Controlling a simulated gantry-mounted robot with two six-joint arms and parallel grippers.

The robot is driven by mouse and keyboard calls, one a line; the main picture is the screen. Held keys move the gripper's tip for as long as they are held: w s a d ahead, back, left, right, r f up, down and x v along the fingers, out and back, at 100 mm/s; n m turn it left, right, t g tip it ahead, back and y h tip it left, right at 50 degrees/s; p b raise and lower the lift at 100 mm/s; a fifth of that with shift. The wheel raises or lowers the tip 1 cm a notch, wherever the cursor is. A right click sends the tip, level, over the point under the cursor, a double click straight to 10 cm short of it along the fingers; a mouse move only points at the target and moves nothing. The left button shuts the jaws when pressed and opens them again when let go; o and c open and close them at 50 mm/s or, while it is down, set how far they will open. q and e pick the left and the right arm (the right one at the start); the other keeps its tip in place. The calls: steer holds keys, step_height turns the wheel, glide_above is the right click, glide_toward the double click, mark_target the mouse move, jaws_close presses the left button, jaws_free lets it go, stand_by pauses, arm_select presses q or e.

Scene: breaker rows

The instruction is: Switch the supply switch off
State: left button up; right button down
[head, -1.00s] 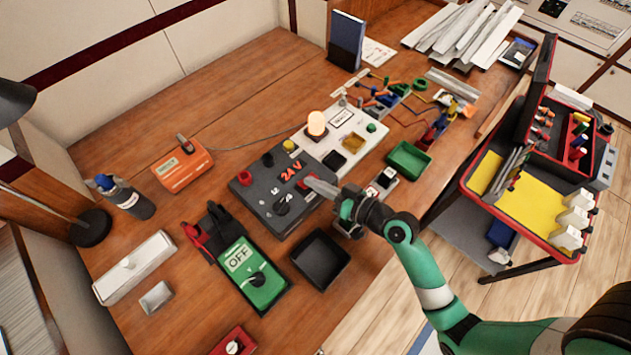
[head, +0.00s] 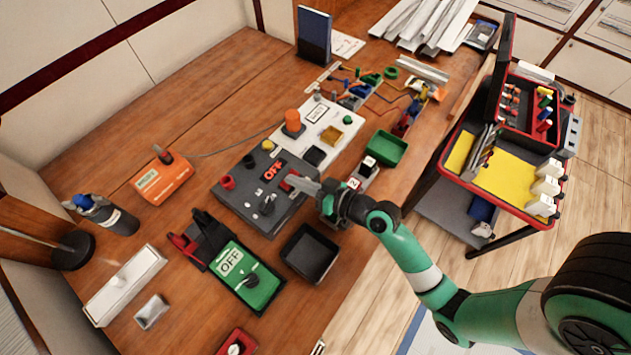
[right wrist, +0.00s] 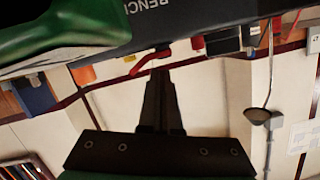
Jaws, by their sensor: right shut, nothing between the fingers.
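The dark grey supply box (head: 243,205) stands mid-table in the head view, with a red display (head: 272,171) that reads OFF. A red switch (head: 291,181) is on its right side, partly covered by my right gripper (head: 292,184). That gripper is shut and empty, its fingertips at the switch. In the right wrist view the shut fingers (right wrist: 160,78) point at a small red part (right wrist: 157,54) under the dark box edge marked BENCH (right wrist: 200,14); contact is hard to tell. My left gripper is not in view.
An orange lamp (head: 293,123), unlit, stands on the pale board behind the supply box. A green meter (head: 246,276) marked OFF and a black tray (head: 333,253) lie in front. A green tray (head: 402,149) is to the right. Free tabletop lies at the back left.

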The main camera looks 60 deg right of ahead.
steer(key=r+p, duration=0.2)
steer(key=r, duration=0.1)
steer(key=shift+s+r, duration=0.3)
steer(key=shift+s, duration=0.1)
steer(key=v, duration=0.2)
steer(key=b+v, duration=0.1)
steer(key=v, duration=0.5)
steer(key=shift+s+a+f, duration=0.15)
steer(key=shift+s+a, duration=0.05)
steer(key=shift+a, duration=0.1)
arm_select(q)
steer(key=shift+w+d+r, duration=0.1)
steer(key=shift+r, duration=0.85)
arm_select(e)
steer(key=shift+s+a+r, duration=0.1)
steer(key=shift+s+r, duration=0.1)
steer(key=shift+s, duration=0.15)
